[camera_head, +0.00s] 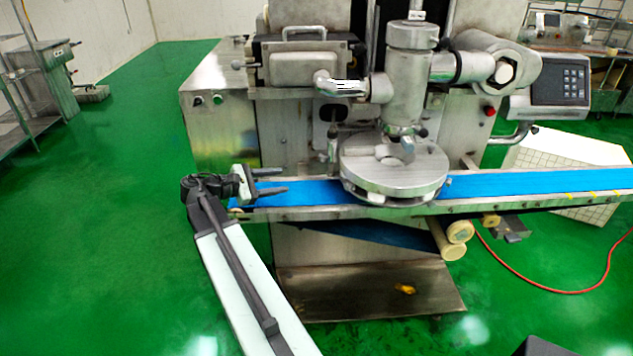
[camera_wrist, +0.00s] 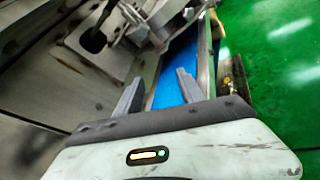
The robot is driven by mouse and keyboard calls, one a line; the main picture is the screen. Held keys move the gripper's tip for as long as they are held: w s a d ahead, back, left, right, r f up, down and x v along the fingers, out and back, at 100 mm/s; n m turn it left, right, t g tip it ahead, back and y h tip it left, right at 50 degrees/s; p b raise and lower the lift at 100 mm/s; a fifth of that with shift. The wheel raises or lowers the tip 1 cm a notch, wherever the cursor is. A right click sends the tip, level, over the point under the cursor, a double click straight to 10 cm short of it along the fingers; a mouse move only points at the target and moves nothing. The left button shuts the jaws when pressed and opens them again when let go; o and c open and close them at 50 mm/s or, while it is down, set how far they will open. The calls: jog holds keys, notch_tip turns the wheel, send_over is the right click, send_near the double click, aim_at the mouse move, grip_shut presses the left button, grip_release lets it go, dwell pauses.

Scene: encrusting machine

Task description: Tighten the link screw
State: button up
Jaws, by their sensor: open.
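The encrusting machine (camera_head: 222,135) stands beyond a blue conveyor belt (camera_head: 540,182). A steel vertical cylinder (camera_head: 407,85) sits above a round steel head (camera_head: 393,170) over the belt. I cannot tell which part is the link screw; no screw is clear enough to name. My gripper (camera_head: 281,180) is at the belt's left end, left of the round head and apart from it. In the wrist view, its two grey fingers (camera_wrist: 160,80) are spread with nothing between them, and the blue belt (camera_wrist: 180,62) shows beyond.
A steel elbow pipe (camera_head: 342,84) joins the cylinder from the left. A keypad panel (camera_head: 560,82) is at the right. Cream rollers (camera_head: 452,243) hang under the belt. A red hose (camera_head: 560,291) lies on the right floor. The green floor (camera_head: 110,240) at left is mostly clear.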

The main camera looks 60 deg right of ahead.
aim_at(319, 159)
jog(key=s+d+r, duration=0.1)
jog(key=s+d, duration=0.1)
jog(key=d, duration=0.1)
jog(key=s+d+r+n+g+h, duration=0.1)
jog(key=s+d, duration=0.1)
jog(key=d, duration=0.2)
jog(key=s+d+r+g, duration=0.1)
jog(key=s+d, duration=0.2)
jog(key=d, duration=0.1)
jog(key=shift+s+d+r+h+b, duration=0.1)
jog(key=shift+d+r+h+b, duration=0.1)
jog(key=shift+r+h+b, duration=0.2)
grip_shut()
